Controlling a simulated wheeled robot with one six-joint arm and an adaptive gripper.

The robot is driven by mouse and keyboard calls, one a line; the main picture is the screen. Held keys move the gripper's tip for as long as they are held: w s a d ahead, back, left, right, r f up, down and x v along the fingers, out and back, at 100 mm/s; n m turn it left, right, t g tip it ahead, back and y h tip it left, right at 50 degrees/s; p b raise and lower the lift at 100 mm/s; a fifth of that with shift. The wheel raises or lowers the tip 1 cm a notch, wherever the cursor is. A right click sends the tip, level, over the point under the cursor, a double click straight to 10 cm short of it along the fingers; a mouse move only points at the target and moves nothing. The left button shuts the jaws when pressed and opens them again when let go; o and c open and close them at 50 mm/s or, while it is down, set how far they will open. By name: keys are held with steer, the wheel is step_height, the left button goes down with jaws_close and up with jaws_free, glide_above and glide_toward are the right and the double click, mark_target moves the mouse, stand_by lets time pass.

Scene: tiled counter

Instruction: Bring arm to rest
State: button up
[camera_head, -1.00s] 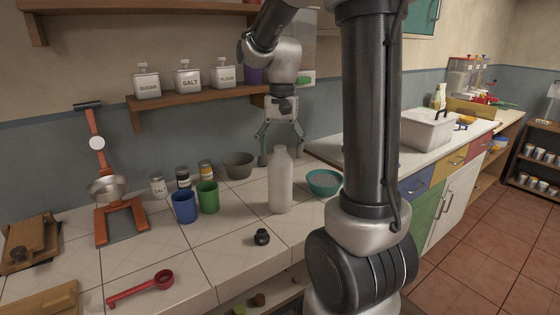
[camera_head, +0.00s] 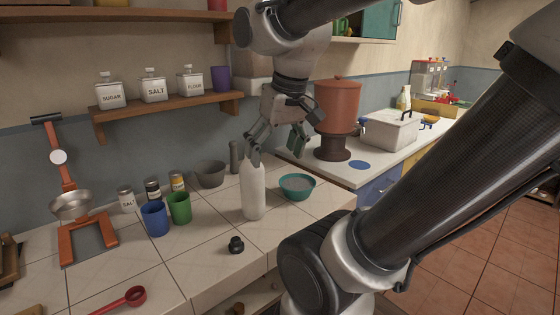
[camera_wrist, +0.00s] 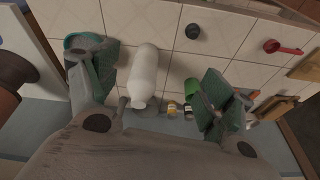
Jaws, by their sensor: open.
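My gripper (camera_head: 277,143) is open and empty. In the head view it hangs above the back of the tiled counter (camera_head: 200,262), over and behind the white bottle (camera_head: 252,188). In the wrist view its two green-padded fingers stand wide apart, with the white bottle (camera_wrist: 143,75) visible between them and below. My upper arm link crosses the right of the head view and hides part of the floor and cabinets.
A teal bowl (camera_head: 297,186), grey bowl (camera_head: 210,173), blue cup (camera_head: 155,217), green cup (camera_head: 179,207) and black knob (camera_head: 236,244) stand near the bottle. A brown-red canister (camera_head: 337,105) stands right of the gripper. A shelf (camera_head: 170,108) holds labelled jars.

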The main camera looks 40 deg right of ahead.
steer(key=shift+s+a+f+n+t, duration=0.1)
steer(key=shift+s+f+n+t, duration=0.2)
steer(key=shift+s+f+n, duration=0.25)
steer(key=shift+s+a+f+n+t, duration=0.1)
steer(key=shift+s+f+n+t, duration=0.25)
steer(key=shift+s, duration=0.35)
